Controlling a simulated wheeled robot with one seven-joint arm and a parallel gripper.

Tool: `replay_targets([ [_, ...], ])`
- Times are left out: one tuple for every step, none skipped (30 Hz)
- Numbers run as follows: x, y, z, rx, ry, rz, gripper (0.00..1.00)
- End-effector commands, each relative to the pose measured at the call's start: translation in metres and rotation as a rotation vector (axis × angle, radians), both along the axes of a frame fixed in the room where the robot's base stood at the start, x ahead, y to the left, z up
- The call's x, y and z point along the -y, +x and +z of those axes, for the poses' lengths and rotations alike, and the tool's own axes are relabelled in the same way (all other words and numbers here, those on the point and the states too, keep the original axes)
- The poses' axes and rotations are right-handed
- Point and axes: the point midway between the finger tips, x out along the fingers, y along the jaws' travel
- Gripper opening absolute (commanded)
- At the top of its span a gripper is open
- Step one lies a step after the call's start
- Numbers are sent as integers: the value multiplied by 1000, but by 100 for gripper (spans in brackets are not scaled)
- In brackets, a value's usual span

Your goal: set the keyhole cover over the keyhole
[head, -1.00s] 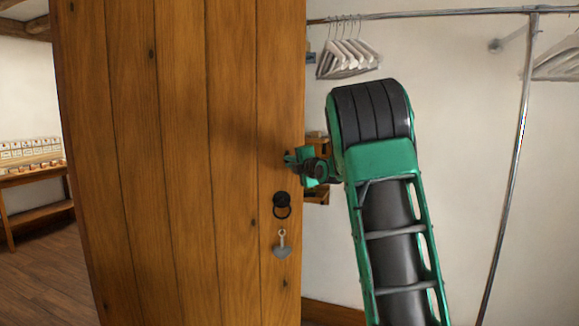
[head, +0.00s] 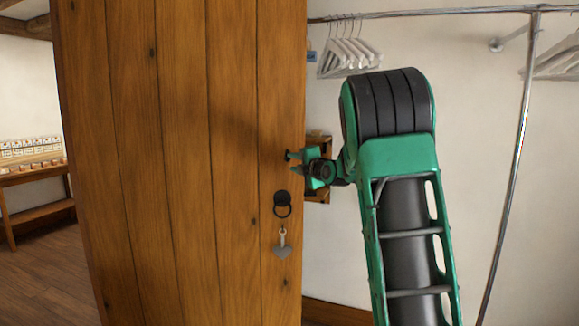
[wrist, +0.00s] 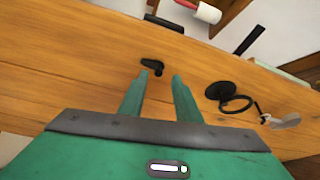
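The wooden door (head: 180,150) fills the left half of the head view. A small, elongated black fitting (wrist: 152,65) on the door, likely the keyhole cover, shows in the wrist view. It lies at an angle, and I cannot make out the keyhole separately. My gripper (wrist: 160,77) is open and empty, its two green fingers pointing at the door. The left fingertip is close to the fitting and the right one is to its right; contact is unclear. In the head view my gripper (head: 290,162) is beside the door's right edge, above the ring handle, and the fitting cannot be made out.
A black ring handle (head: 282,203) is on the door, also in the wrist view (wrist: 230,97). A grey heart-shaped tag (head: 282,246) hangs below it. A wooden box or shelf (head: 318,195) is behind my gripper. Hangers (head: 347,58) and a metal rail (head: 430,14) are farther back.

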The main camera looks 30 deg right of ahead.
Motion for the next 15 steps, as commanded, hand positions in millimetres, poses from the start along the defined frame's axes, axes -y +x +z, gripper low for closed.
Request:
replay_targets([
  [0,-11,2,1,1,-2,30],
  [-1,-17,2,2,2,-2,30],
  [-2,-24,2,2,2,-2,30],
  [-3,-30,3,0,1,-2,30],
  [-3,-35,3,1,1,-2,30],
  [-4,-41,3,0,2,-1,30],
  [-5,-46,4,0,1,-1,30],
  [-5,-50,4,1,1,-1,30],
  [-5,-55,4,-1,2,-1,30],
  [-6,-59,4,-1,1,-1,30],
  [-6,-62,4,-1,0,-1,30],
  [-6,-65,4,-2,0,-1,30],
  [-7,-68,4,-2,0,-1,30],
  [-7,-69,4,-2,0,-1,30],
  [-7,-71,4,-2,0,0,30],
])
